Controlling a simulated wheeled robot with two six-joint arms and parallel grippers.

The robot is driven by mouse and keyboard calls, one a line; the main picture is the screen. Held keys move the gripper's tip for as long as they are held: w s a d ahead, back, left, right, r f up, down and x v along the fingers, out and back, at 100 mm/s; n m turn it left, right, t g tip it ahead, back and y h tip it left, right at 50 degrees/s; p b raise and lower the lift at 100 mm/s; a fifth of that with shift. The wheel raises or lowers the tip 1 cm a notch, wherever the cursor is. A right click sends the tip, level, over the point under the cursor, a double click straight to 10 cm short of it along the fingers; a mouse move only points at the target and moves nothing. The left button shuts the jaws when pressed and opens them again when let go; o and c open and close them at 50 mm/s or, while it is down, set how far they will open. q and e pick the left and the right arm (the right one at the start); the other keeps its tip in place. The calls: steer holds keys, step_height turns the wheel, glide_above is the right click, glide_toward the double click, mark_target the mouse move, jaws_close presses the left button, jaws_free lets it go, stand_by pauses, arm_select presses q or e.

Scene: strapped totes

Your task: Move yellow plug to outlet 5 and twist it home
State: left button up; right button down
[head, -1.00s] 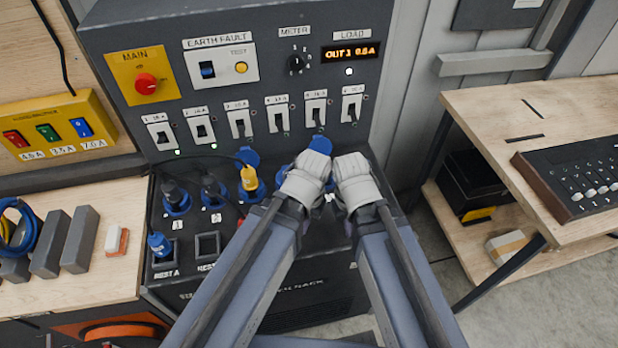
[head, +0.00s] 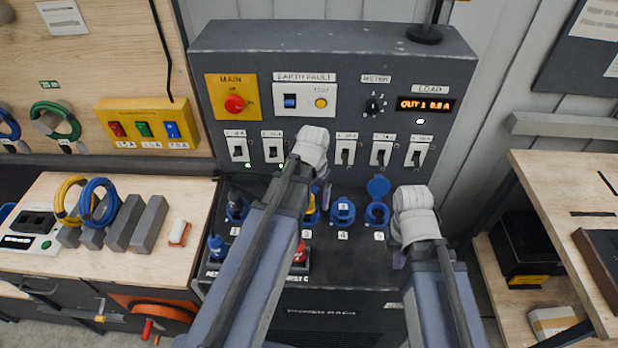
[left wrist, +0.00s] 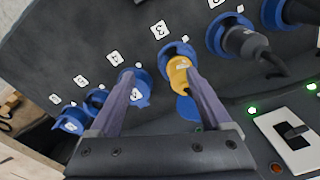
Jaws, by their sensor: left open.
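The yellow plug (head: 311,213) sits in outlet 3, largely hidden by my left arm in the head view. In the left wrist view the yellow plug (left wrist: 178,73) shows whole, between my fingers and close to the right-hand one. My left gripper (left wrist: 160,78) is open and empty; it also shows above the outlet row in the head view (head: 322,190). Outlet 5 (head: 377,214) is empty, with its blue lid (head: 378,186) raised. Outlet 4 (head: 343,211) has its blue cover shut. My right gripper (head: 398,257) is right of outlet 5; its jaw opening cannot be made out.
A dark plug (head: 236,207) stands in outlet 1, left of my left arm. Breaker switches (head: 345,152) line the upright panel behind the outlets. A red-ended item (head: 300,254) shows beside my left arm. Benches stand left (head: 120,262) and right (head: 560,215).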

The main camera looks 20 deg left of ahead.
arm_select(q)
steer(key=shift+m, duration=0.3)
steer(key=w+a, duration=0.2)
steer(key=w, duration=0.1)
steer(key=shift+w+a+f, duration=0.1)
steer(key=shift+w+a, duration=0.15)
steer(key=shift+w, duration=0.05)
steer(key=shift+w+a, duration=0.2)
steer(key=shift+a, duration=0.15)
arm_select(e)
steer(key=shift+f, duration=0.1)
arm_select(q)
step_height(320, 180, down, 8)
steer(key=b, duration=0.8)
arm_select(e)
step_height(320, 180, down, 8)
steer(key=shift+r, duration=0.1)
arm_select(q)
jaws_close()
steer(key=shift+n, duration=1.3)
